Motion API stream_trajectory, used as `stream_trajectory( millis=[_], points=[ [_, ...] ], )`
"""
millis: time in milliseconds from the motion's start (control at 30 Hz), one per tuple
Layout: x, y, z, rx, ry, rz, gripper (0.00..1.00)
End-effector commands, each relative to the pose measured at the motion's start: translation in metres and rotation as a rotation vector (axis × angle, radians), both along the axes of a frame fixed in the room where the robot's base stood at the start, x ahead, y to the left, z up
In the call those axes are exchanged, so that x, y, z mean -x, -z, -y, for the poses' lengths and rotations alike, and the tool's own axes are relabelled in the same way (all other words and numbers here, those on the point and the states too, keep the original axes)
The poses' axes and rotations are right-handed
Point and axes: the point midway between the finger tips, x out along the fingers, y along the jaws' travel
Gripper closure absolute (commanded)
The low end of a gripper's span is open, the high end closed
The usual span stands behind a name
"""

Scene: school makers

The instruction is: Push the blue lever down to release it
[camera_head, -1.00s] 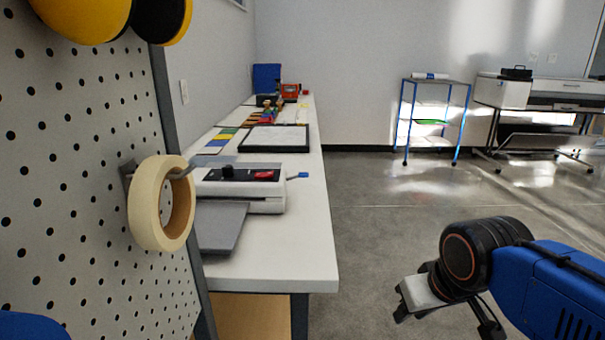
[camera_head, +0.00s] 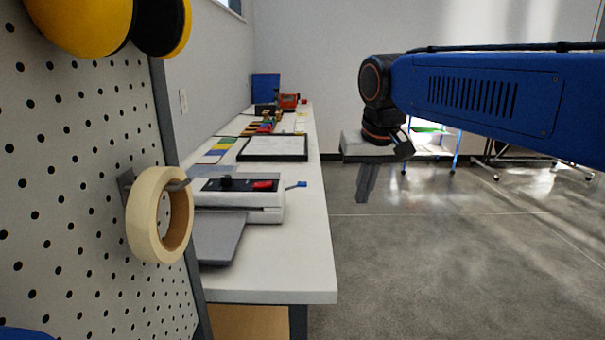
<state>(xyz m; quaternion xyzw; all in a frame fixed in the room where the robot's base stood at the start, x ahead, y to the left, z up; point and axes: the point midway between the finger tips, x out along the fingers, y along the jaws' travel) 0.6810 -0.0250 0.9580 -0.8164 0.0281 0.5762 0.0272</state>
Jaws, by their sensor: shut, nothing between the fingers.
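The blue lever (camera_head: 297,185) sticks out from the right side of a white laminator-like machine (camera_head: 262,200) on the white bench. The machine has a dark top panel with a black knob and a red switch, and a grey tray at its front. My gripper (camera_head: 364,198) hangs pointing down over the floor, to the right of the bench and of the lever in the picture. Its fingers are together and empty, apart from the lever. Nothing hides the lever.
A pegboard (camera_head: 85,180) with a tape roll (camera_head: 145,215) and yellow-black ear muffs (camera_head: 85,22) stands close on the left. A black-framed tray (camera_head: 273,158) lies behind the machine on the bench (camera_head: 290,275). The floor right of the bench is open.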

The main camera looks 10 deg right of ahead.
Motion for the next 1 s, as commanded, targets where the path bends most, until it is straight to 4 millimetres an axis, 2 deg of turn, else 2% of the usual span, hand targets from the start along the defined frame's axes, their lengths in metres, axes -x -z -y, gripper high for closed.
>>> stream_trajectory(
  millis=[33, 300, 600, 800, 1000],
  points=[
    [-0.014, -0.008, -0.005, 0.0, 0.003, -0.005, 1.0],
    [-0.075, -0.049, -0.033, 0.001, 0.037, -0.024, 1.0],
    [-0.141, -0.083, -0.069, 0.002, 0.078, -0.042, 1.0],
    [-0.172, -0.096, -0.089, 0.005, 0.101, -0.05, 1.0],
    [-0.186, -0.101, -0.1, 0.004, 0.113, -0.054, 1.0]
  ],
)
